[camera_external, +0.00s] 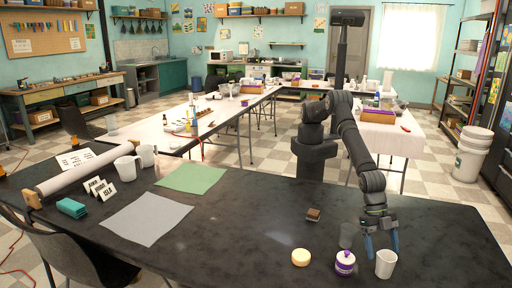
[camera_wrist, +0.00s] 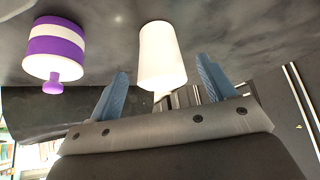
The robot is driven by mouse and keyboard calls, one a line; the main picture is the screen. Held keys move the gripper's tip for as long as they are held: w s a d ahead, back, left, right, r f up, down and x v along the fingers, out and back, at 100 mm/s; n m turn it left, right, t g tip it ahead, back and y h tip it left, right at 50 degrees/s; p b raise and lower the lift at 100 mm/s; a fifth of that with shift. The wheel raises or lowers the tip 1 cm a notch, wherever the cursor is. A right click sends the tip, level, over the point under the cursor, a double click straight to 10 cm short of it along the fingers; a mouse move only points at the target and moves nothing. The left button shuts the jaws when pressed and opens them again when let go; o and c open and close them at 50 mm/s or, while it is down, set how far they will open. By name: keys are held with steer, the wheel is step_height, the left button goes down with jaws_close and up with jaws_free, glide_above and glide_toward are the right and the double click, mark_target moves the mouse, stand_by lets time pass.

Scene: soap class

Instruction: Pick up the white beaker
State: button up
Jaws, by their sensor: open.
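The white beaker (camera_external: 386,264) stands upright on the black table near its front right, in the external view. In the wrist view the white beaker (camera_wrist: 161,55) shows between and beyond my two blue fingertips. My gripper (camera_external: 382,243) is open and pointed down, just behind and above the beaker. In the wrist view my gripper (camera_wrist: 163,82) has its fingers spread to either side of the beaker. No contact between fingers and beaker is clear.
A purple-and-white striped item (camera_external: 345,262) with a knob stands close left of the beaker; it also shows in the wrist view (camera_wrist: 56,48). A yellow round item (camera_external: 301,257), a small brown block (camera_external: 313,214) and a dark grey cup-like item (camera_external: 347,234) are nearby. The right table end is clear.

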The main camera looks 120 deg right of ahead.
mark_target(385, 257)
steer(key=shift+x, duration=1.65)
steer(key=shift+a, duration=0.1)
steer(key=c, duration=1.1)
steer(key=shift+o, duration=0.2)
steer(key=shift+r, duration=0.1)
